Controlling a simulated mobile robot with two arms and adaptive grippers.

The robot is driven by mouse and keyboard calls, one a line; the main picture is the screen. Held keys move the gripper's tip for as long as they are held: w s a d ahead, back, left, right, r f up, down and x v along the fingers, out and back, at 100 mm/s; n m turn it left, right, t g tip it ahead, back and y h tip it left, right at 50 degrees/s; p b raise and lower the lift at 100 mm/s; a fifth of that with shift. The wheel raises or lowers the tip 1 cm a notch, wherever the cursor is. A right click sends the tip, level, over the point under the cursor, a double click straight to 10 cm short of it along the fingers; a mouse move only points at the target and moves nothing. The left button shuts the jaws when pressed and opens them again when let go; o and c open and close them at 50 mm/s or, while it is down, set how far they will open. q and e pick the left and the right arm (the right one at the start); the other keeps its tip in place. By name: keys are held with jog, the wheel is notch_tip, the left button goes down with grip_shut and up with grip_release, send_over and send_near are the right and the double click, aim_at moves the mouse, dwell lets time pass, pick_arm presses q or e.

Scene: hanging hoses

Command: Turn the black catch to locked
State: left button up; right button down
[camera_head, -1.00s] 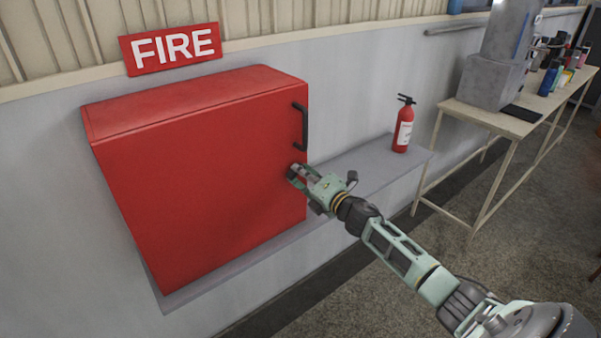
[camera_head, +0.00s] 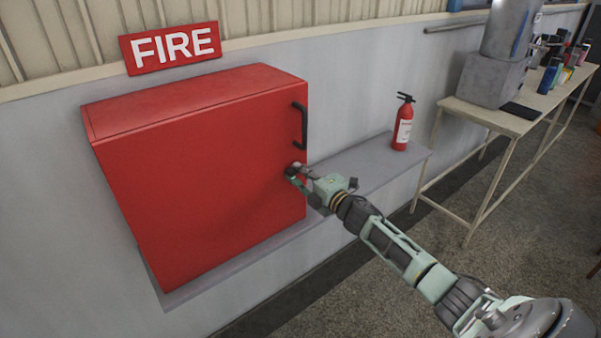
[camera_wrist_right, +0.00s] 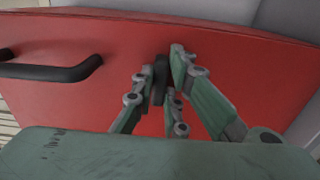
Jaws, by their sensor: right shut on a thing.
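The red fire cabinet (camera_head: 200,180) is shut, with a black bar handle (camera_head: 302,125) near the right edge of its door. The black catch (camera_wrist_right: 160,78) shows in the right wrist view as a small dark upright piece on the red door. My right gripper (camera_head: 294,172) is at the door's right edge, below the handle. In the right wrist view my right gripper's fingers (camera_wrist_right: 163,84) are around the catch and shut on it. In the head view the fingers mostly hide the catch. My left gripper is not in view.
A red fire extinguisher (camera_head: 403,124) stands on the grey ledge (camera_head: 365,163) to the right of the cabinet. A table (camera_head: 487,116) with a grey machine and several bottles is further right. A FIRE sign (camera_head: 170,48) is above the cabinet.

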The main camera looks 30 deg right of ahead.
jog(key=c, duration=1.8)
grip_release()
jog(key=shift+o, duration=0.2)
jog(key=s+d, duration=0.1)
jog(key=s, duration=1.1)
